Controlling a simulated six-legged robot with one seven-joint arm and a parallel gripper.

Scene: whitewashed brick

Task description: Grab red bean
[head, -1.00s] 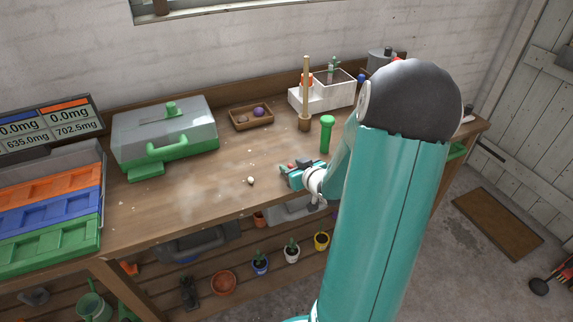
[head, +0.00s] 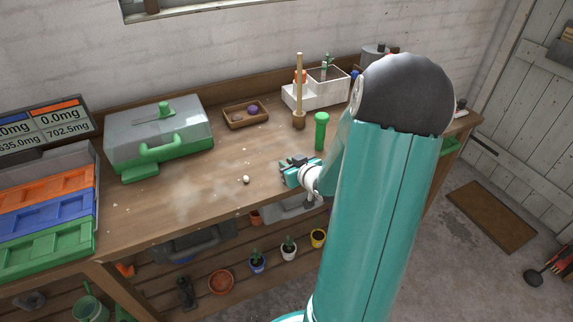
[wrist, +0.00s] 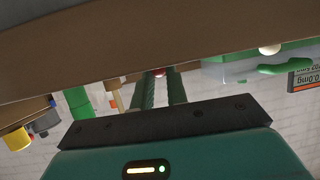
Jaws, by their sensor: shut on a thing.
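My gripper (head: 287,167) is low over the front part of the wooden workbench, at the end of my teal arm. In the wrist view its two green fingers (wrist: 159,82) are close together, with a small red bean (wrist: 158,72) between their tips. The gripper is shut on the red bean. Most of the bean is hidden by the fingers, and I cannot make it out in the head view. A small whitish bean (head: 246,179) lies on the bench left of the gripper; it also shows in the wrist view (wrist: 270,48).
The workbench (head: 190,185) holds a grey-green case (head: 160,135), a brown tray (head: 232,122) with a purple ball, a green upright tool (head: 321,130), a wooden stick on a stand (head: 299,95) and a white box (head: 315,95). Coloured bins (head: 45,215) stand left. The bench middle is mostly clear.

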